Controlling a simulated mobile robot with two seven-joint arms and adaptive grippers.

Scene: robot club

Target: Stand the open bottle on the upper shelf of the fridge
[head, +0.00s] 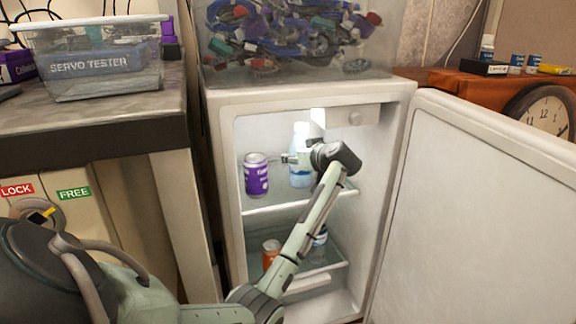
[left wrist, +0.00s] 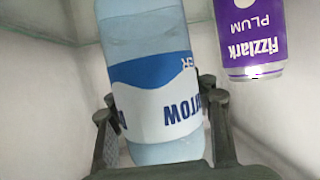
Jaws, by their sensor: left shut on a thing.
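A pale blue bottle (head: 299,172) with a white and blue label is inside the open fridge, at the upper shelf (head: 285,204). It stands about upright in the head view; whether its base touches the shelf I cannot tell. My left gripper (head: 297,160) reaches in from the front and is shut on the bottle. In the left wrist view, which is upside down, the fingers sit on both sides of the bottle (left wrist: 150,70). The bottle's mouth is hidden there. My right gripper is not in view.
A purple can (head: 256,176) stands left of the bottle on the upper shelf. An orange can (head: 271,250) and another bottle (head: 319,243) are on the lower shelf. The fridge door (head: 480,210) is swung open to the right. A counter (head: 100,120) flanks the fridge on the left.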

